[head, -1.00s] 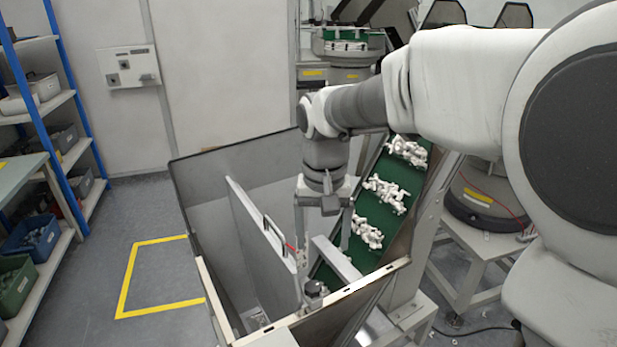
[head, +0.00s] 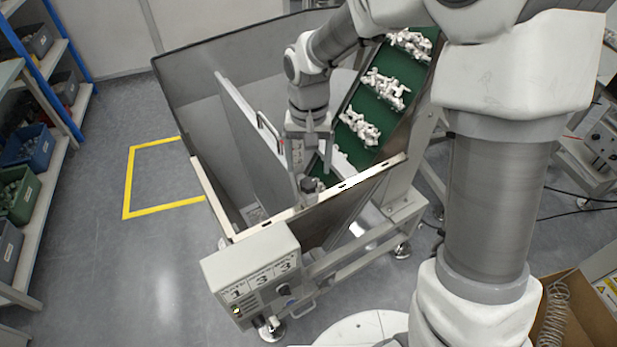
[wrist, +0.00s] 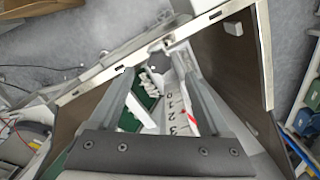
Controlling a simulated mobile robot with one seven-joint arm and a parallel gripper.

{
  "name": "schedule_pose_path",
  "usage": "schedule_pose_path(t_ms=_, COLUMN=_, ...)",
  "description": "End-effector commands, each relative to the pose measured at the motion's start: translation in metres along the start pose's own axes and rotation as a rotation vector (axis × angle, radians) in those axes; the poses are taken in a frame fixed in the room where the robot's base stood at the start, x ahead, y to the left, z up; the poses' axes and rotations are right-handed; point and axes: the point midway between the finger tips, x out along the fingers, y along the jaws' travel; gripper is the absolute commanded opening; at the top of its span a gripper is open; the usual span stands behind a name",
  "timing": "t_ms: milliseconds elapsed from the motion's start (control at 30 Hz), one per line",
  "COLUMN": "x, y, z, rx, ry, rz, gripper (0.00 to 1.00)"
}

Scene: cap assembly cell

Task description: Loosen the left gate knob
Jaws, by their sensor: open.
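The knob (head: 308,185) is a small dark grey cap by the hopper's front rim, at the near end of the gate. The gate (head: 250,140) is an upright grey plate with a dark handle inside the hopper. My gripper (head: 309,168) points down above the knob, fingers apart and empty. I cannot tell whether a finger touches the knob. In the wrist view my gripper (wrist: 158,70) shows two spread fingers, with a numbered scale (wrist: 178,112) and a red pointer between them. The knob is not clear there.
The hopper's pale front rim (head: 220,208) and side walls surround my gripper closely. The floor at left is open, with a yellow marking (head: 128,180).

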Motion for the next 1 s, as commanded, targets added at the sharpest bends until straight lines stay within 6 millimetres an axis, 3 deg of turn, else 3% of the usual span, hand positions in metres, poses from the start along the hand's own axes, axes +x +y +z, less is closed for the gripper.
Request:
schedule_pose_path(t_ms=100, x=0.025, y=0.0, z=0.001, rx=0.0, ry=-0.005, rz=0.002, gripper=0.81)
schedule_pose_path(t_ms=300, x=0.05, y=0.0, z=0.001, rx=0.0, ry=-0.003, rz=0.002, gripper=0.81)
schedule_pose_path(t_ms=700, x=0.058, y=0.0, z=0.0, rx=0.0, ry=0.001, rz=0.001, gripper=0.81)
schedule_pose_path(t_ms=1000, x=0.058, y=0.0, z=0.0, rx=0.0, ry=0.001, rz=0.001, gripper=0.29)
